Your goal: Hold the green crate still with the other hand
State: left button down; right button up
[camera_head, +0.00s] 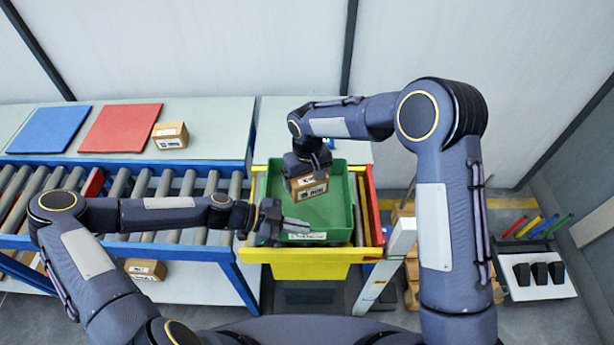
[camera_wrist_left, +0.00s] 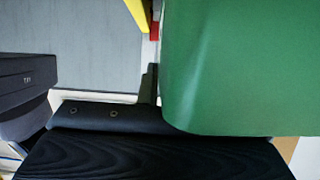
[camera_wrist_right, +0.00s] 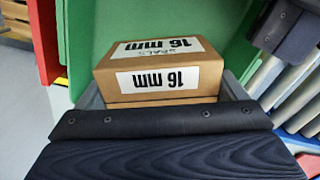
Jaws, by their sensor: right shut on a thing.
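The green crate (camera_head: 342,201) stands in a yellow-fronted holder. My left gripper (camera_head: 288,222) is at the crate's front left, by its rim. In the left wrist view the crate wall (camera_wrist_left: 240,65) fills the right side, close to the one visible finger (camera_wrist_left: 150,86); the other finger is hidden, so its opening is unclear. My right gripper (camera_head: 307,172) is shut on a brown box (camera_head: 308,187) with a white label. It holds the box over the crate; the box also shows in the right wrist view (camera_wrist_right: 160,70), reading "16 mm".
A roller conveyor (camera_head: 150,185) runs at the left. Behind it, a table carries a blue mat (camera_head: 48,129), a red mat (camera_head: 119,127) and another brown box (camera_head: 170,135). A further box (camera_head: 146,269) lies below the conveyor. A white post (camera_head: 388,266) stands right of the crate.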

jog(key=shift+f, duration=4)
jog(key=o, duration=1.2)
jog(key=shift+c, duration=0.2)
notch_tip(320, 180, up, 12)
